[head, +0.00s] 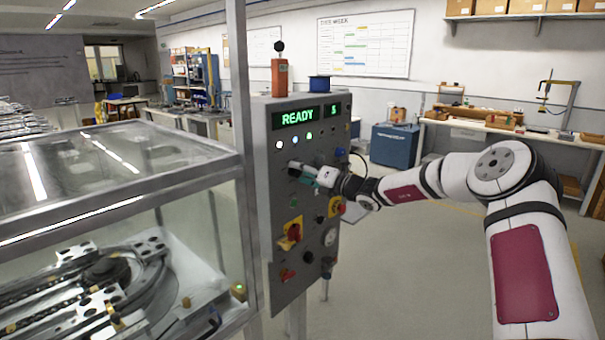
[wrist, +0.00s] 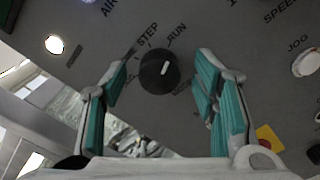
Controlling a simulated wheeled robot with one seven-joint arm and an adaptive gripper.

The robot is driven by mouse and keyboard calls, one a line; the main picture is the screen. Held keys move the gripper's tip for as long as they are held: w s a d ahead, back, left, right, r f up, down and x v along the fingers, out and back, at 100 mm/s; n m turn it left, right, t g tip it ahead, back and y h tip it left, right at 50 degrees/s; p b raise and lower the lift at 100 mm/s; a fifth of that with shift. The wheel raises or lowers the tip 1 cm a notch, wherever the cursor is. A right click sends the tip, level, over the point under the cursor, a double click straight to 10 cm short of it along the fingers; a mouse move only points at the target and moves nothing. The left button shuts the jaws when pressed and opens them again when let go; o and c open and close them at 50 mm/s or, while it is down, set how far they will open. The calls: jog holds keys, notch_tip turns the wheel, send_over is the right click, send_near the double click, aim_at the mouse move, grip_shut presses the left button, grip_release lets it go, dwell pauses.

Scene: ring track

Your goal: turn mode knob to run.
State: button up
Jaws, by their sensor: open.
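The mode knob (wrist: 158,72) is a round black knob on the grey panel, seen in the wrist view. Its white mark points up and slightly right, roughly toward the printed word RUN (wrist: 177,34); STEP (wrist: 148,34) is printed to the left of that. My gripper (wrist: 162,66) is open, with one teal-padded finger on each side of the knob. A gap shows between each finger and the knob, so it is not gripped. In the head view my gripper (head: 310,174) is at the panel front; I cannot make out the mode knob there.
The control panel (head: 262,215) has a lit READY display (head: 298,117), lamps, and several other knobs and switches close around my gripper. A glass-covered ring track case (head: 60,225) stands to the left. Open floor (head: 400,260) lies right of the panel.

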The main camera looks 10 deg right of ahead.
jog(key=v, duration=1.2)
jog(key=s+a+r+n+g, duration=0.2)
jog(key=s+a+n+g, duration=0.6)
jog(key=s+a+n, duration=0.65)
jog(key=s+a+n+g+h, duration=0.3)
jog(key=s+n+h, duration=0.1)
jog(key=s+n, duration=0.65)
jog(key=s+d+r+n+t+h, duration=0.1)
jog(key=s+d+n, duration=0.4)
jog(key=s, duration=0.6)
jog(key=s+d+r+n+t+h, duration=0.1)
jog(key=s+d+r+n+h, duration=0.2)
jog(key=s+d+n+h, duration=0.2)
jog(key=s+n, duration=0.3)
jog(key=s, duration=0.3)
jog(key=shift+h, duration=0.3)
